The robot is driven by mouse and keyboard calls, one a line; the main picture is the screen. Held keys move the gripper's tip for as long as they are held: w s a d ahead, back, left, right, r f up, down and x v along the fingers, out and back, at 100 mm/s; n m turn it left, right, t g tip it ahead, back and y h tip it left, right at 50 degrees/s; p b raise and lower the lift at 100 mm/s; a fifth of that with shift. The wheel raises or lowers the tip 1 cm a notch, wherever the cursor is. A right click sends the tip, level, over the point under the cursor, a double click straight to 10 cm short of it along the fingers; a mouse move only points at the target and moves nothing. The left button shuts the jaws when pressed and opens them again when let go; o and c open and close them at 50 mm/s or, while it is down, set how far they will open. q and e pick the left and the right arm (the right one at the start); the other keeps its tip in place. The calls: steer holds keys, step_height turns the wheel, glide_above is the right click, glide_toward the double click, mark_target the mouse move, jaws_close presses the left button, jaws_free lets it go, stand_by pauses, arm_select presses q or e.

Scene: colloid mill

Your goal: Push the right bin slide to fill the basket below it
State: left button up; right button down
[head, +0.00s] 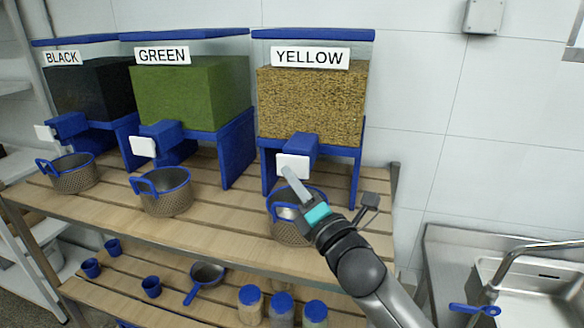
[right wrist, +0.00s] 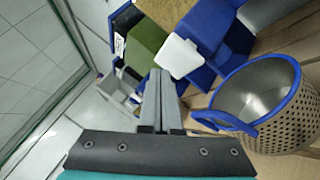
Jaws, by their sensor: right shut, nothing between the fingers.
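The right bin, labelled YELLOW (head: 310,95), holds yellow-brown grain on a blue stand. Its slide is a blue block with a white front plate (head: 295,163), which sticks out at the front. In the right wrist view the white plate (right wrist: 178,55) is just beyond the fingertips. A perforated metal basket (head: 284,230) with a blue rim stands below the slide, partly hidden by my gripper. In the right wrist view its inside (right wrist: 262,88) looks empty. My right gripper (head: 290,175) is shut and empty, its tips close to the plate; I cannot tell if they touch. My left gripper is not in view.
The GREEN bin (head: 190,92) and BLACK bin (head: 90,88) stand to the left, with baskets (head: 166,200) (head: 72,178) before them. A lower shelf holds cups, a pan (head: 207,273) and blue-lidded jars (head: 282,305). A sink (head: 530,285) is at the right.

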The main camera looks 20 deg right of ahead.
steer(key=shift+w+d, duration=0.1)
steer(key=shift+w, duration=0.05)
steer(key=shift+w+d, duration=0.2)
steer(key=shift+w, duration=0.05)
steer(key=shift+w+d, duration=0.55)
steer(key=shift+w, duration=0.25)
stand_by(1.2)
steer(key=shift+s+a, duration=0.1)
steer(key=shift+s, duration=0.05)
steer(key=shift+s+a+p, duration=0.3)
steer(key=shift+s+a, duration=0.4)
steer(key=shift+s, duration=0.3)
steer(key=shift+s+a+p, duration=0.25)
steer(key=shift+s+a, duration=0.45)
steer(key=shift+s, duration=0.35)
steer(key=shift+s+a+p, duration=0.2)
steer(key=shift+s+a, duration=0.5)
steer(key=shift+s, duration=0.35)
stand_by(1.1)
